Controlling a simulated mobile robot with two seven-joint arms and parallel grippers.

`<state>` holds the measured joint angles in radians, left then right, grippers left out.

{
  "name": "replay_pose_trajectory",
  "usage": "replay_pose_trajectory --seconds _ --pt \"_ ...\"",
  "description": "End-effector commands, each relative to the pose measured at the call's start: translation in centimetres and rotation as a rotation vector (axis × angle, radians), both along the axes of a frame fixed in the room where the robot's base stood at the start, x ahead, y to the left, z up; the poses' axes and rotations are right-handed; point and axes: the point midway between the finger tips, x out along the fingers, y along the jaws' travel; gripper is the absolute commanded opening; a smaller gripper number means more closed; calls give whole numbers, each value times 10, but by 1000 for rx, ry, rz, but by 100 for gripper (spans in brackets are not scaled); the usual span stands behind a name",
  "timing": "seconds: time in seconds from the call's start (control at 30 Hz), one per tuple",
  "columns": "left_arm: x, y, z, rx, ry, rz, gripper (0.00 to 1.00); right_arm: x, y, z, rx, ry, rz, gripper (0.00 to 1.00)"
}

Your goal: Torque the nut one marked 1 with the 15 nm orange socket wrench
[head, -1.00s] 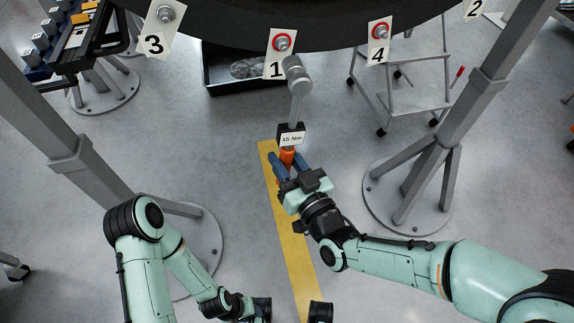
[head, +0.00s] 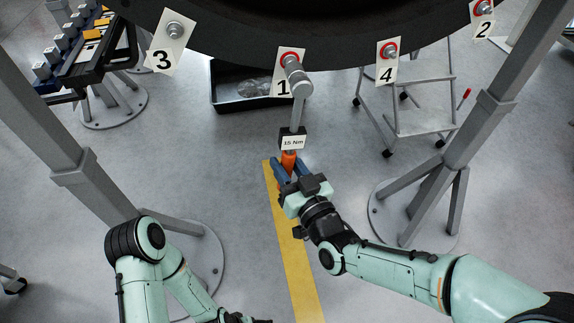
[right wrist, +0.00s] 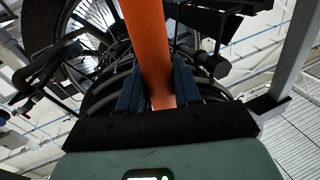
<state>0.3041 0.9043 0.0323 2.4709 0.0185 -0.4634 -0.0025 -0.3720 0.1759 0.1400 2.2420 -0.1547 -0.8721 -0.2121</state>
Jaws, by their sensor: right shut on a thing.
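The orange socket wrench has a grey shaft and head (head: 299,82) and a black block labelled 15 Nm (head: 292,141). My right gripper (head: 285,170) is shut on its orange handle, which also shows between the fingers in the right wrist view (right wrist: 150,50). The wrench points up toward the engine rim. Its head overlaps the lower part of nut one (head: 289,58), which sits in a red ring on the plate marked 1. I cannot tell whether the socket is on the nut.
Plates marked 3 (head: 164,59), 4 (head: 387,74) and 2 (head: 484,28) carry other nuts along the dark engine rim (head: 230,30). Grey stand posts rise left and right (head: 470,130). A black tray (head: 222,97) and a step ladder (head: 425,125) stand below.

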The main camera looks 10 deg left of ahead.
Motion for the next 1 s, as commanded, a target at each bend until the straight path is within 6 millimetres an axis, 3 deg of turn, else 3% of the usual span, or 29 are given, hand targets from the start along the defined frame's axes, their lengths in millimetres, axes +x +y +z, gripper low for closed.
replay_pose_trajectory --seconds 1.0 --pt "0 1 -11 1 3 1 43 0 0 0 3 -4 0 0"
